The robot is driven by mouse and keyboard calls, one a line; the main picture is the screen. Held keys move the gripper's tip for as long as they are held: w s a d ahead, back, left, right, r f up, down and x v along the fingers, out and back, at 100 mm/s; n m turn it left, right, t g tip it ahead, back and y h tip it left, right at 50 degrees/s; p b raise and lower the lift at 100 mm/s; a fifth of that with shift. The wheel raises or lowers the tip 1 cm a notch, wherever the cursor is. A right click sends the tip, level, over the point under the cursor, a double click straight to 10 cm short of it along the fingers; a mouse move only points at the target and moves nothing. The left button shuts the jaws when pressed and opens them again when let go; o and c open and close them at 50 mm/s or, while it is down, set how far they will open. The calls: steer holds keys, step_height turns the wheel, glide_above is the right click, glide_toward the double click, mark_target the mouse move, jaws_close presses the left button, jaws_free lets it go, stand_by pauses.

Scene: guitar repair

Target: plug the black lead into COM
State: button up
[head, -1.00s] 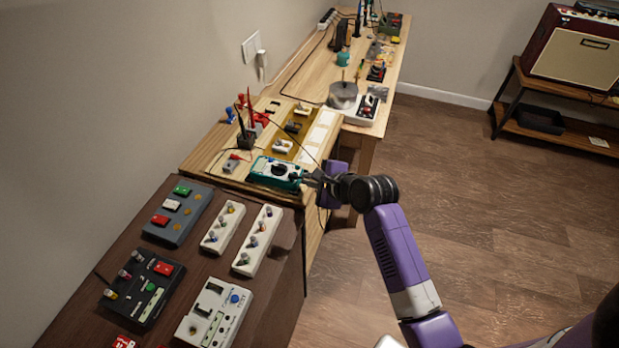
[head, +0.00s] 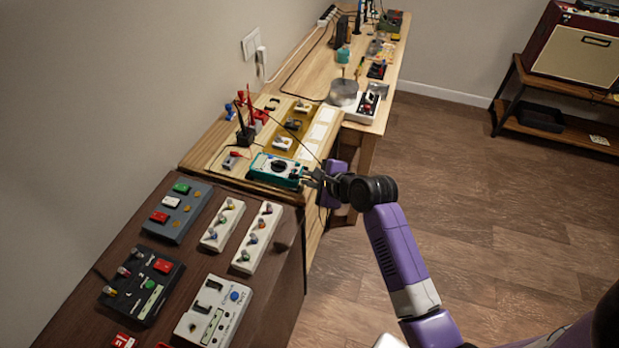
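The teal-edged multimeter (head: 275,169) lies on the front end of the wooden bench, its dial facing up. My gripper (head: 307,177) is at the right end of the multimeter, touching or very close to it. A thin black lead (head: 291,136) runs from the probe stand (head: 244,136) across the bench and down to my gripper. The lead's plug and the COM socket are hidden or too small to make out. The fingers are too small and dark to show whether they are shut on the plug. Red and black probes stand upright in the holder.
Several effect pedals, one a dark grey one (head: 178,212), cover the dark cabinet in front. A grey round tin (head: 343,93) stands farther back. The floor at right is clear.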

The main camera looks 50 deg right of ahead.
steer(key=shift+r, duration=0.2)
steer(key=shift+r+p, duration=1.35)
steer(key=shift+p, duration=0.65)
steer(key=shift+o, duration=0.4)
steer(key=o, duration=0.9)
steer(key=shift+r, duration=3.5)
